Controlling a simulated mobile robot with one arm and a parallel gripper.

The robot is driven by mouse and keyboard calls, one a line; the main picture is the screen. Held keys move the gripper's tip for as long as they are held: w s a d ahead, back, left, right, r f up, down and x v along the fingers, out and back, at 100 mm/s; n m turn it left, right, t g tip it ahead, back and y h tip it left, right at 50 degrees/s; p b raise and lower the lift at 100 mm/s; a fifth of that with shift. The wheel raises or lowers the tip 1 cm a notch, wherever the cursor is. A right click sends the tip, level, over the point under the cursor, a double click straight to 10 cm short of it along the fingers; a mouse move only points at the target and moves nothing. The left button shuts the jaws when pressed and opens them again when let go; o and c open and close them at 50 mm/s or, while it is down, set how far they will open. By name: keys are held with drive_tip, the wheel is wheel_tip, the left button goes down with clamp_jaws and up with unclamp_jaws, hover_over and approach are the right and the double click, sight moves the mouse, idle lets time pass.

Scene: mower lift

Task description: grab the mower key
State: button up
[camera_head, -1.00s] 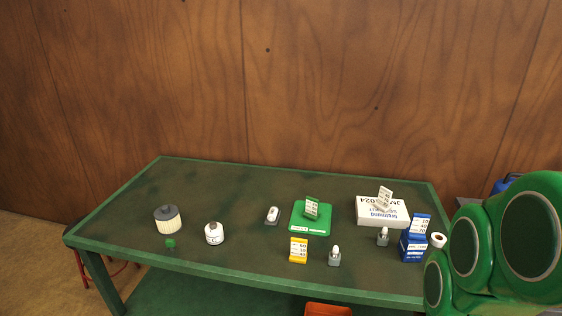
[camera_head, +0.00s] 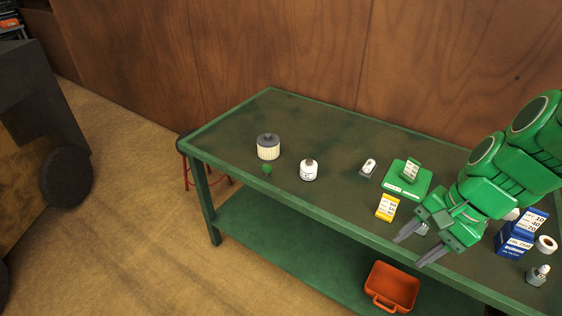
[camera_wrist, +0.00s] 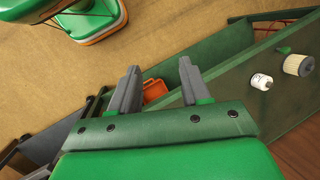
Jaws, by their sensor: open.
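A small green piece (camera_head: 267,169), which may be the mower key, lies near the table's front edge at its left end, just in front of the pale filter with a grey top (camera_head: 268,147). Its exact shape is too small to tell. My gripper (camera_head: 408,252) is open and empty at the table's front edge, well to the right of the green piece. In the wrist view my gripper's two fingers (camera_wrist: 160,68) stand apart with nothing between them.
The green table (camera_head: 240,118) also bears a white canister (camera_head: 308,170), a yellow box (camera_head: 387,208), a green pad (camera_head: 407,179) and a blue box (camera_head: 515,240). An orange bin (camera_head: 392,286) sits on the lower shelf. Floor is open to the left, before a dark wheeled machine (camera_head: 66,177).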

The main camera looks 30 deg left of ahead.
drive_tip(key=w+a+f+m+y, duration=0.1)
drive_tip(key=w+a+m+y, duration=0.2)
drive_tip(key=w+a, duration=0.95)
drive_tip(key=m+y, duration=0.6)
drive_tip(key=m, duration=0.4)
hover_over(263, 167)
drive_tip(key=w+d, duration=0.1)
drive_tip(key=d, duration=0.2)
drive_tip(key=shift+g, duration=0.4)
wheel_tip(263, 167, down, 17)
drive_tip(key=shift+a+f, duration=0.15)
drive_tip(key=shift+f, duration=0.05)
drive_tip(key=shift+w+a+f+y, duration=0.1)
drive_tip(key=shift+a+f+y, duration=0.2)
drive_tip(key=shift+f, duration=2.15)
drive_tip(key=f, duration=0.3)
drive_tip(key=shift+a, duration=0.3)
drive_tip(key=shift+x, duration=0.95)
drive_tip(key=shift+a, duration=0.25)
drive_tip(key=shift+c, duration=0.5)
clamp_jaws()
